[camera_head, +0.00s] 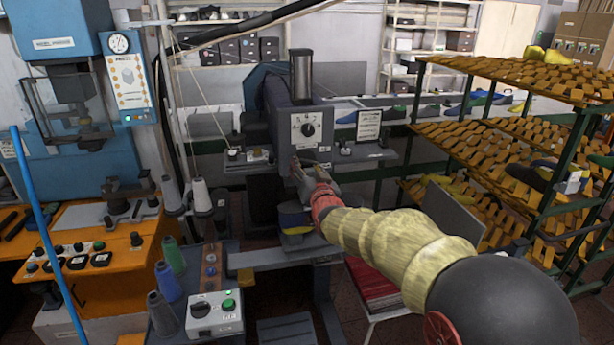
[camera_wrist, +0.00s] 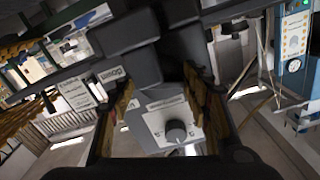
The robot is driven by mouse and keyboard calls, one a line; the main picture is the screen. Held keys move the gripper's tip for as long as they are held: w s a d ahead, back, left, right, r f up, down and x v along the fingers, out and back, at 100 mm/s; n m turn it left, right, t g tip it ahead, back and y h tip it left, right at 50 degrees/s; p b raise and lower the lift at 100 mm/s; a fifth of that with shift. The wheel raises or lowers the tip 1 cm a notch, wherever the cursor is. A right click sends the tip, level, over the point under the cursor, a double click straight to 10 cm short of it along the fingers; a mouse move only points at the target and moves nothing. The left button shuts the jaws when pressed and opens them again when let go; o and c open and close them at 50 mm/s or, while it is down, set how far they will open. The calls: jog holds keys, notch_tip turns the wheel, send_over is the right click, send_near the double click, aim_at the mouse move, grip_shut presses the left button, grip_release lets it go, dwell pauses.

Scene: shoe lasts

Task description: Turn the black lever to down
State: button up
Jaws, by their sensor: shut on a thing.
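A dark grey machine (camera_head: 270,105) stands in the middle of the head view. Its front has a white plate with a round dial knob (camera_head: 307,130). The same knob shows in the wrist view (camera_wrist: 176,133), low between my fingers. My gripper (camera_head: 303,172) is at the machine's front, just below the plate. In the wrist view its two fingers close from left and right on a dark block-like piece, the black lever (camera_wrist: 146,72). The lever's tilt cannot be told, and in the head view my gripper and wrist mostly hide it.
A blue machine with an orange bench (camera_head: 105,285) stands at left. Thread cones (camera_head: 201,194) and a control box with a green button (camera_head: 214,315) are near the front. Green shelving with orange racks (camera_head: 480,145) fills the right. A red stack (camera_head: 374,285) lies below my arm.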

jog(key=shift+a+m+b, duration=0.1)
jog(key=shift+m+b, duration=1)
jog(key=shift+m, duration=0.5)
jog(key=o, duration=1.1)
jog(key=shift+o, duration=0.3)
jog(key=v, duration=1.2)
